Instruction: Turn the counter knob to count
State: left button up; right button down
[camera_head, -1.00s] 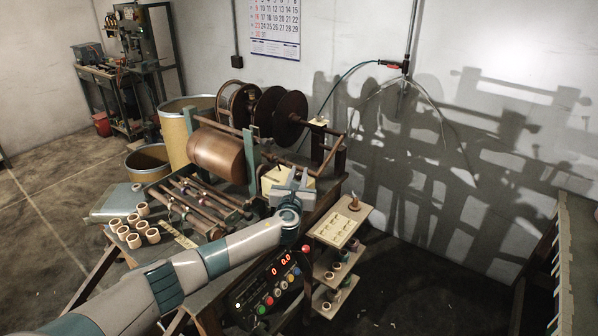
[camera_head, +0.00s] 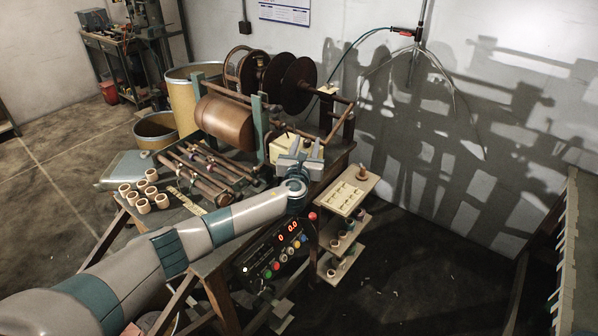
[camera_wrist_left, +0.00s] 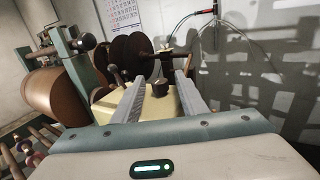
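The cream counter box (camera_head: 280,150) sits at the front right of the winding machine; it also shows in the left wrist view (camera_wrist_left: 112,107). A small dark knob (camera_wrist_left: 160,88) stands on it in the wrist view, between my fingertips and apart from both. I cannot make the knob out in the head view. My left gripper (camera_head: 303,151) reaches over the box from the front, and its two grey fingers (camera_wrist_left: 160,78) are open around the knob. My right gripper is not in view.
A copper-coloured drum (camera_head: 224,120) and dark reels (camera_head: 298,82) stand behind and left. A control panel (camera_head: 274,248) with red digits hangs below my arm. A small shelf rack (camera_head: 346,195) stands to the right.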

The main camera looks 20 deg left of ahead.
pick_arm(q)
jog(key=s+d+b, duration=0.2)
jog(key=s+b, duration=0.1)
jog(key=s, duration=1.3)
jog(key=shift+d, duration=0.1)
